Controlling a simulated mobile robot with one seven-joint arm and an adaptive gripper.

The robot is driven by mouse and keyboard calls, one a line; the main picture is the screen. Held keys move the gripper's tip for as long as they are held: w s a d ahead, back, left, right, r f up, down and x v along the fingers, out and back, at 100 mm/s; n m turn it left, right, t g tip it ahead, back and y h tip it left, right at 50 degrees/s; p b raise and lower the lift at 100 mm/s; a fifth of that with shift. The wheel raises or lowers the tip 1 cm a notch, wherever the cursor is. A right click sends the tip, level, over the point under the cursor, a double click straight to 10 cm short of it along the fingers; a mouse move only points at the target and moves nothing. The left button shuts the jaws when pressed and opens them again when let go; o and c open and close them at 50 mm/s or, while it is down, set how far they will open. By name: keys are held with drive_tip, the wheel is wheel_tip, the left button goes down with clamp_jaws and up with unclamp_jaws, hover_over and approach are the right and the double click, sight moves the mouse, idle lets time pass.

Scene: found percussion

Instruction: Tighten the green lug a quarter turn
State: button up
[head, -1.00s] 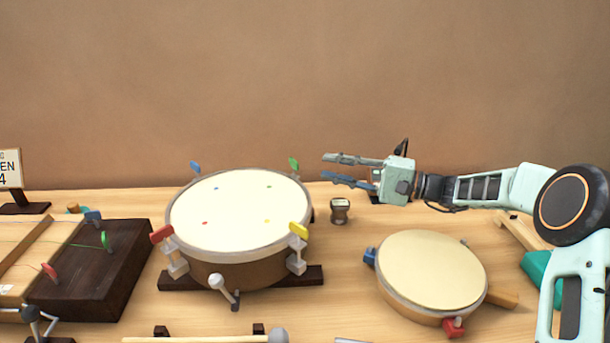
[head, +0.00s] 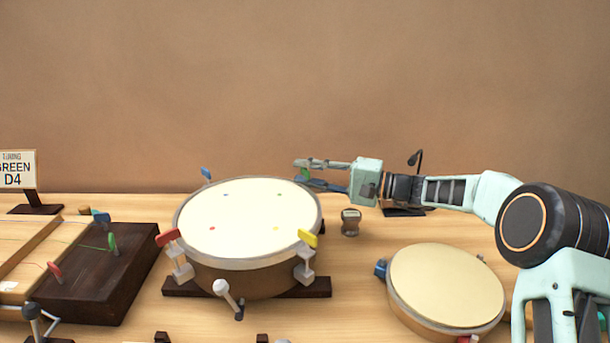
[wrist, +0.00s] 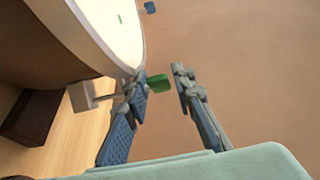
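The green lug (wrist: 158,83) is a small green tab at the back right of the large drum (head: 195,278). It also shows in the head view (head: 305,174), partly hidden by my fingers. My gripper (head: 302,173) reaches in from the right at the drum's rim. In the wrist view my gripper (wrist: 160,83) is open, with the lug between the fingertips and close to the left one. A gap shows between the lug and the right finger; I cannot tell whether the left finger touches it.
The drum's yellow (head: 308,238), red (head: 168,237) and blue (head: 206,174) lugs stand around its rim. A small weight (head: 350,222), a smaller drum (head: 447,285) and a green peg (head: 112,242) on a dark block (head: 85,285) are nearby. A sign (head: 16,169) reads "GREEN D4".

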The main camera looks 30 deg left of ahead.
drive_tip(key=shift+a, duration=0.2)
drive_tip(key=shift+c, duration=0.2)
clamp_jaws()
drive_tip(key=shift+f+t+b, duration=0.1)
drive_tip(key=shift+t+b, duration=0.3)
drive_tip(key=shift+b, duration=0.1)
drive_tip(key=m+t+b, duration=0.1)
drive_tip(key=b, duration=0.1)
drive_tip(key=m+t+b, duration=0.1)
drive_tip(key=t+b, duration=0.1)
drive_tip(key=shift+f+b, duration=0.25)
drive_tip(key=shift+b, duration=0.05)
drive_tip(key=m+t+b, duration=0.2)
drive_tip(key=shift+r+t, duration=0.2)
drive_tip(key=shift+t, duration=0.1)
drive_tip(key=shift+r+m+t+h, duration=0.1)
drive_tip(key=shift+m+t+h, duration=0.3)
drive_tip(key=shift+m+t, duration=0.45)
drive_tip(key=shift+t, duration=0.65)
